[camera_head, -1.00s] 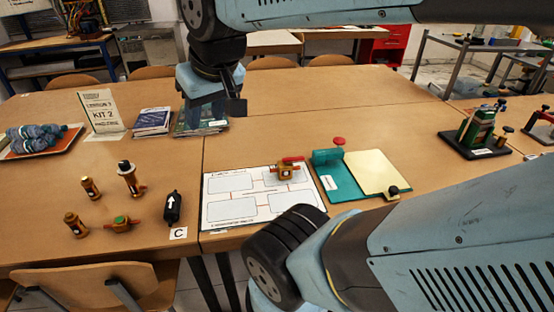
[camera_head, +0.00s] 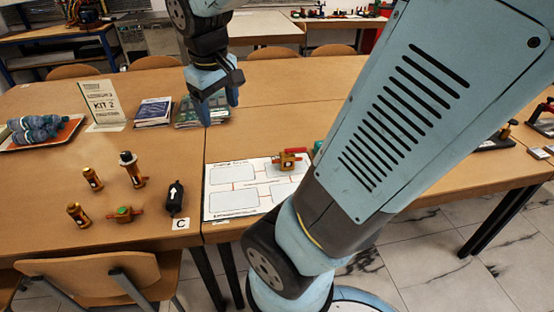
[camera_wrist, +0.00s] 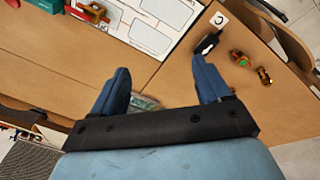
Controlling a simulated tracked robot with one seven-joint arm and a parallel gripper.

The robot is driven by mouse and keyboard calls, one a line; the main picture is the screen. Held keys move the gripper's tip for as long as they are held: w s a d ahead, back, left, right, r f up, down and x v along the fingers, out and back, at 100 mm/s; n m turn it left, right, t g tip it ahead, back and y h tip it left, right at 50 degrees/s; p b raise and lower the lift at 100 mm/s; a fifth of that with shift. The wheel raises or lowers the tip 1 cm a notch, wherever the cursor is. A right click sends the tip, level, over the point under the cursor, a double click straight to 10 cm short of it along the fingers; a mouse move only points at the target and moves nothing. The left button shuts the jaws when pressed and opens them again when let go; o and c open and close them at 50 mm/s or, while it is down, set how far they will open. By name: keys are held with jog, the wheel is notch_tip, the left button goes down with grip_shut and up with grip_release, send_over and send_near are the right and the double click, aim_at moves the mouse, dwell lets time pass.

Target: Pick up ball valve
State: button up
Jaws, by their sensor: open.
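A brass valve with a red lever (camera_head: 290,159) sits on the upper right of the white printed sheet (camera_head: 215,207); it shows in the wrist view (camera_wrist: 93,10) at the top left. A second brass fitting with a green top and reddish ends (camera_head: 124,214) lies on the table at left; it also shows in the wrist view (camera_wrist: 240,58). I cannot tell for sure which is the ball valve. My gripper (camera_head: 219,103) is open and empty, pointing down above the table behind both. Its two blue fingers show in the wrist view (camera_wrist: 160,73).
Brass fittings (camera_head: 92,179) (camera_head: 133,170) (camera_head: 77,216) and a black cylinder with an arrow (camera_head: 175,198) stand near the C label (camera_head: 180,224). My arm hides the table's right.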

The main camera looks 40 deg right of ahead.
jog(key=w+d+f+n+g+h, duration=0.3)
jog(key=w+d+f+g, duration=0.3)
jog(key=f, duration=0.4)
jog(key=n+g+h, duration=0.4)
jog(key=n+h, duration=0.3)
send_near(286, 154)
jog(key=x, duration=0.5)
jog(key=shift+d+r, duration=0.1)
jog(key=shift+r, duration=0.3)
jog(key=shift+t, duration=0.3)
jog(key=shift+f+x, duration=0.2)
jog(key=shift+x, duration=1.15)
jog(key=shift+f+x, duration=0.15)
jog(key=shift+x, duration=1.2)
jog(key=shift+c, duration=0.2)
jog(key=c, duration=1.2)
